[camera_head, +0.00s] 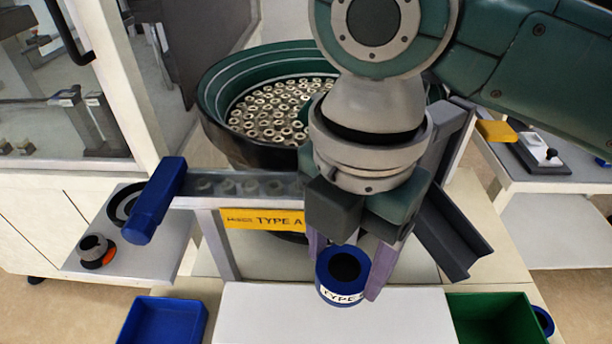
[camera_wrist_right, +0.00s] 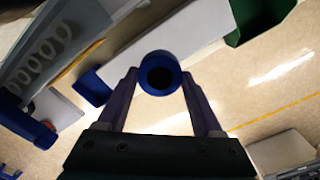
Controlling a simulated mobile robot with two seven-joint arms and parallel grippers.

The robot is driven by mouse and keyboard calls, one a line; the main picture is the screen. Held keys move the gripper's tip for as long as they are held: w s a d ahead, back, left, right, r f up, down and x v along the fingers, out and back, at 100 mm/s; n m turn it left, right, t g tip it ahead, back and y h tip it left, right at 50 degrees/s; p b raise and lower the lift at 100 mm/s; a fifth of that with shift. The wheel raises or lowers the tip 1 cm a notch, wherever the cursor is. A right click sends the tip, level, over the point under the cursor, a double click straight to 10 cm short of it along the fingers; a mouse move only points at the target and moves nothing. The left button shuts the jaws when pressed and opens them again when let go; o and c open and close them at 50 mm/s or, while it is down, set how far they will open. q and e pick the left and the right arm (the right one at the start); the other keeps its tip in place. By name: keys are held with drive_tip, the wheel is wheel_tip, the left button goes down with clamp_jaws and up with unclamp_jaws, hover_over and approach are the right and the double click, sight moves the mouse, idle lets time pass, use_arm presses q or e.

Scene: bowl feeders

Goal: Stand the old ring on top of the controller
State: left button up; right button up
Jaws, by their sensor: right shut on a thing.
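A blue ring (camera_head: 343,274) with a white label reading "TYPE" is held between the fingertips of my right gripper (camera_head: 345,268). Its dark opening faces up toward the head camera. In the right wrist view the same blue ring (camera_wrist_right: 160,73) sits between the two purple fingers (camera_wrist_right: 160,90). It appears above a white flat-topped box (camera_head: 300,318) at the front, which looks like the controller; the gap between them cannot be told. My left gripper is not in view.
The bowl feeder (camera_head: 270,105) full of small rings stands behind, with its yellow-labelled track (camera_head: 262,219) and blue end piece (camera_head: 153,200). A blue bin (camera_head: 163,322) and a green bin (camera_head: 495,318) flank the white box. A grey chute (camera_head: 450,232) is close right.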

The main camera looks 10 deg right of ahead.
sight(344, 267)
wheel_tip(344, 267, down, 4)
drive_tip(key=shift+f+b, duration=0.2)
drive_tip(key=shift+b, duration=0.15)
wheel_tip(344, 267, down, 4)
drive_tip(key=shift+r+b, duration=0.2)
drive_tip(key=shift+b, duration=0.4)
drive_tip(key=shift+f, duration=0.35)
drive_tip(key=o, duration=1.4)
drive_tip(key=shift+f, duration=0.15)
drive_tip(key=shift+o, duration=0.2)
